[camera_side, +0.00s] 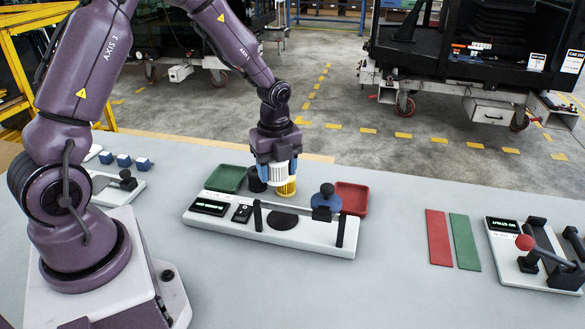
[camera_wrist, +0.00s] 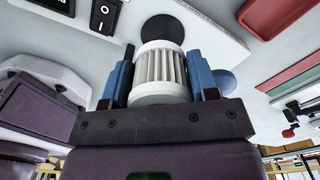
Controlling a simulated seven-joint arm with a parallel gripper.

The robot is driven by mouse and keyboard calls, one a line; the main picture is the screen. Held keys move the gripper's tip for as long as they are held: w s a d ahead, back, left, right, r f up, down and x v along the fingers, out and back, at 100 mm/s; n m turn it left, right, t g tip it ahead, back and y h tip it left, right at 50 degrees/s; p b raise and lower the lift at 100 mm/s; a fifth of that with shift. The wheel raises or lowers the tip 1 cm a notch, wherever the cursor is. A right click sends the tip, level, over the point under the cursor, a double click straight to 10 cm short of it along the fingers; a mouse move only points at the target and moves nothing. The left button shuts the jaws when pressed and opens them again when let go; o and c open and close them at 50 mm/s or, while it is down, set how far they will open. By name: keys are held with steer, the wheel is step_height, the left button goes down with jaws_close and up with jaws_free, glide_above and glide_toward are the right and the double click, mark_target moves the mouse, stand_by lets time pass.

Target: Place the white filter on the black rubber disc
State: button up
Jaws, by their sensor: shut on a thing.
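My gripper (camera_side: 279,172) is shut on the white filter (camera_wrist: 160,68). In the wrist view the ribbed filter stands between the two blue fingers. In the side view the filter is mostly hidden by the fingers. The black rubber disc (camera_side: 284,221) lies on top of the white fixture (camera_side: 230,228). In the side view the filter is above and behind the disc, apart from it. In the wrist view the disc (camera_wrist: 162,28) shows beyond the filter's far end.
A yellow filter (camera_side: 287,188) and a black cylinder (camera_side: 257,181) stand just under and beside my gripper. A green tray (camera_side: 225,179) is left of them, a red tray (camera_side: 352,200) right. A blue round part (camera_side: 327,203) and black posts (camera_side: 340,232) rise from the fixture.

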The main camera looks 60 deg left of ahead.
steer(key=shift+s+d+r, duration=0.25)
steer(key=shift+s+d, duration=0.05)
steer(key=d, duration=0.2)
glide_above(282, 218)
step_height(282, 218, down, 5)
steer(key=shift+r, duration=0.1)
steer(key=shift+f, duration=2.35)
steer(key=shift+f, duration=0.1)
steer(key=o, duration=0.6)
steer(key=shift+o, duration=0.2)
